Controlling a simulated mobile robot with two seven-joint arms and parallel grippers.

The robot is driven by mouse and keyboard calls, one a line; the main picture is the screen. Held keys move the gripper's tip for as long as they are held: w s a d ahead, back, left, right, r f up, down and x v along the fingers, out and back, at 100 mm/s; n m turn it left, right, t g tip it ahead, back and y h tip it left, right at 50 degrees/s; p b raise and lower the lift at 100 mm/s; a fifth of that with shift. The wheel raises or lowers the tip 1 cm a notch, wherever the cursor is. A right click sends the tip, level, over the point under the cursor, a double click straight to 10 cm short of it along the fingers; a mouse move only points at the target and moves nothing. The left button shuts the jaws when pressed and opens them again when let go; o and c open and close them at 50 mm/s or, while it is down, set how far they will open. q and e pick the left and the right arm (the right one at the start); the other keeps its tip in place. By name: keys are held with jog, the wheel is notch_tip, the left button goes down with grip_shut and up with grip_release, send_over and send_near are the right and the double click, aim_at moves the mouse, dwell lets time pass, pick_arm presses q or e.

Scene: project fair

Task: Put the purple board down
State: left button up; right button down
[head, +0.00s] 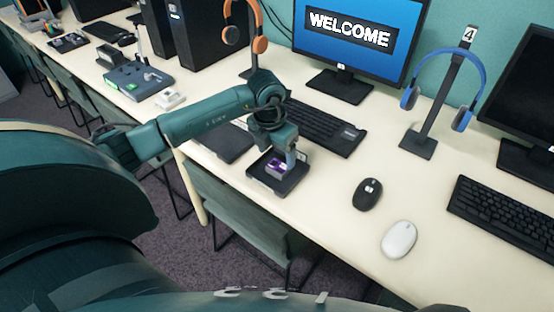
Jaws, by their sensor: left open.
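The purple board (278,168) is a small purple piece on a black tray (262,177) near the table's front edge. My left gripper (290,160) points down right at the board, its fingers close above or beside it. The jaws are open; a finger hides part of the board. Whether the fingers touch the board cannot be told. My right gripper is not in view.
A black keyboard (322,128) lies behind the tray, below the WELCOME monitor (350,45). A black mouse (367,194) and a white mouse (399,240) lie to the right. A headphone stand (433,110) stands behind them. A chair (236,205) is under the table edge.

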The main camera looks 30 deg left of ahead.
pick_arm(q)
notch_tip(320, 180, up, 7)
jog(key=s, duration=0.1)
jog(key=s+d+f+m+g+h, duration=0.15)
jog(key=s+d+h, duration=0.3)
jog(key=d, duration=0.45)
jog(key=s+d+f+g+h, duration=0.1)
jog(key=s+d+f+h, duration=0.3)
jog(key=d, duration=0.6)
jog(key=s+d+r+n+t+h, duration=0.1)
jog(key=d+r+n+t+h, duration=0.7)
jog(key=r+n+h, duration=0.25)
jog(key=a+f+n+t+y, duration=0.8)
jog(key=n+t+y, duration=0.25)
jog(key=n, duration=0.95)
jog(key=s+f+n+g+y, duration=0.4)
jog(key=s+f+n+g, duration=0.1)
jog(key=f, duration=0.5)
jog(key=shift+s+a+f+n+g, duration=0.15)
jog(key=shift+s+a+n+g, duration=0.35)
jog(key=shift+s, duration=0.6)
